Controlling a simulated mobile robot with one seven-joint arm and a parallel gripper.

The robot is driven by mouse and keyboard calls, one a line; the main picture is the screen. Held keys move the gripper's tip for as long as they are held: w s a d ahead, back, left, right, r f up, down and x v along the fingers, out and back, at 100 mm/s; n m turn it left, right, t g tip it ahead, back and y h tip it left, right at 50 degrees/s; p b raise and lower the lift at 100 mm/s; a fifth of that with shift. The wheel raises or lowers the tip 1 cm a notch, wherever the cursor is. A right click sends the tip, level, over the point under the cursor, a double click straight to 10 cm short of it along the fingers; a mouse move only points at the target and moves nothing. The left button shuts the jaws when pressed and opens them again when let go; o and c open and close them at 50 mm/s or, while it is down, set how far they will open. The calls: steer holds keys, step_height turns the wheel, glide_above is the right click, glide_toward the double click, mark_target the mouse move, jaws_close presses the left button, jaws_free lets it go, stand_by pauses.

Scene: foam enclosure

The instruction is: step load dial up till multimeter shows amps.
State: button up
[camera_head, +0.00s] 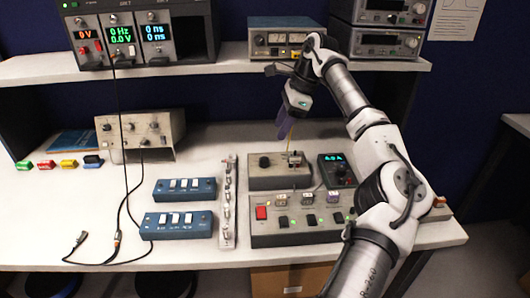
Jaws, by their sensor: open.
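The black multimeter (337,172) stands just right of that box. Its lit green display (334,158) shows small characters that look like a reading ending in A, but I cannot read them surely. My gripper (284,129) is open and points down above the back of the grey box, apart from the knob. Its purple fingers look empty.
A grey panel (265,240) with a red switch and several black switches lies in front. Two blue switch boxes (184,189) and an upright-looking metal strip (228,205) lie left. Cables hang from the shelf instrument (140,35). The shelf edge (215,67) runs behind my gripper.

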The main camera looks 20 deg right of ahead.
mark_target(265, 159)
steer(key=p+x, duration=0.2)
steer(key=x, duration=0.9)
steer(key=shift+w+a, duration=0.1)
steer(key=c, duration=1)
steer(key=m+b, duration=0.1)
steer(key=b, duration=0.1)
steer(key=m+t+b, duration=0.1)
steer(key=m+b, duration=0.1)
steer(key=shift+f+m+h, duration=0.2)
steer(key=shift+m+h, duration=0.1)
steer(key=m+b, duration=0.2)
steer(key=m+t+h+b, duration=0.1)
steer(key=m+b, duration=0.1)
steer(key=m, duration=0.1)
steer(key=shift+s+a+r+t+b, duration=0.1)
steer(key=shift+s+r+t+b, duration=0.1)
steer(key=shift+t+b, duration=0.15)
